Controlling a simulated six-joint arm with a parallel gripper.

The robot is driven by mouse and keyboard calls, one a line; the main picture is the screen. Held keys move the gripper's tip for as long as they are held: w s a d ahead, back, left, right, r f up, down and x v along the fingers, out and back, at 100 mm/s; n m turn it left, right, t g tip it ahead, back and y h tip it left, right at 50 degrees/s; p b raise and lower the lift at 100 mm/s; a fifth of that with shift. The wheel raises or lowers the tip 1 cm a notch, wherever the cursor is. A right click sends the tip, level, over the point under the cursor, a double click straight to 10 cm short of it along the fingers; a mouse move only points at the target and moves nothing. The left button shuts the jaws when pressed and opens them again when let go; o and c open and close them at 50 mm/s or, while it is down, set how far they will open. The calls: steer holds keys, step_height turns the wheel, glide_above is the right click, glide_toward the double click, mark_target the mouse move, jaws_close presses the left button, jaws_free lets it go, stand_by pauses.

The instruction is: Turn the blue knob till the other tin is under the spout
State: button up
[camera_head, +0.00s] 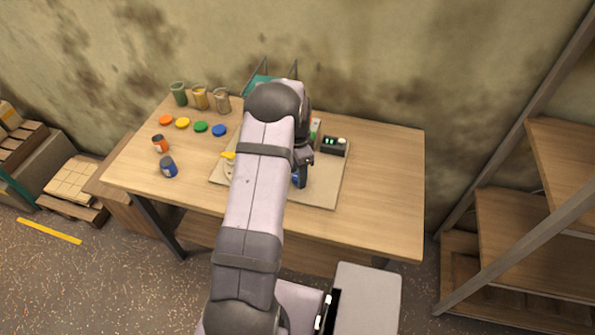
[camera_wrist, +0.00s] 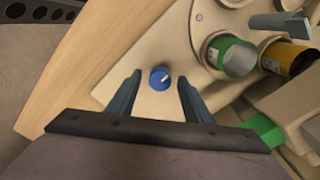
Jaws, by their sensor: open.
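The blue knob (camera_wrist: 160,78) has a white pointer mark and sits on the beige board (camera_wrist: 112,84) in the wrist view. My gripper (camera_wrist: 160,76) is open, with one finger on each side of the knob and a gap on both sides. A tin with a green band (camera_wrist: 236,55) and a tin with a yellow band (camera_wrist: 287,58) stand side by side to the right of the knob.
A dark control box (camera_head: 334,146) sits on the board's right. Several jars, round coloured lids, an orange tin (camera_head: 160,144) and a blue tin (camera_head: 168,167) stand at the table's left. The table's right side (camera_head: 386,180) is clear. A grey-blue bar (camera_wrist: 278,21) juts near the tins.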

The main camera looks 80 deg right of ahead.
steer(key=shift+c, duration=0.7)
steer(key=c, duration=0.9)
steer(key=shift+n, duration=0.3)
steer(key=n+b, duration=0.1)
steer(key=n, duration=0.2)
steer(key=shift+f, duration=0.1)
steer(key=n+b, duration=0.1)
steer(key=n, duration=0.4)
steer(key=n+b, duration=0.1)
steer(key=n, duration=0.3)
steer(key=shift+n+b, duration=0.3)
steer(key=shift+n, duration=2.2)
